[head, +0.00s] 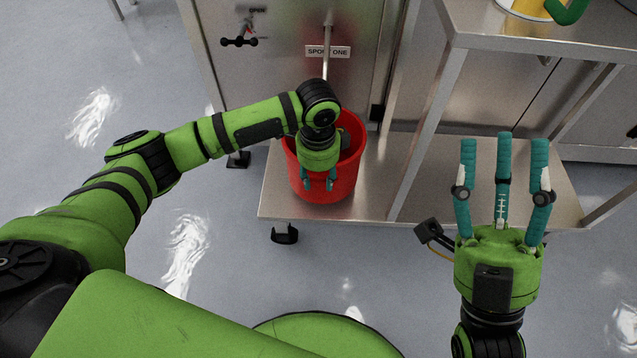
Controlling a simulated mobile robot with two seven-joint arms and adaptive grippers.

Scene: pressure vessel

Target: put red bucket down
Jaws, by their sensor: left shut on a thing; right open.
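The red bucket (338,187) is in the middle of the head view, upright over the left end of the cart's lower shelf (440,190). I cannot tell whether its base touches the shelf. My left gripper (318,184) points down at the bucket's near rim and is shut on the bucket. It hides part of the rim and the inside. My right gripper (502,185) is open and empty at the right, with its teal fingers spread and pointing away from me, in front of the shelf.
A steel cabinet (275,75) with a valve handle (239,41) and a "SPOUT ONE" label (327,52) stands behind the bucket. The cart's upper shelf (540,35) and leg (428,125) are to the right. A yellow container (528,8) sits on top. Grey floor is clear at the left.

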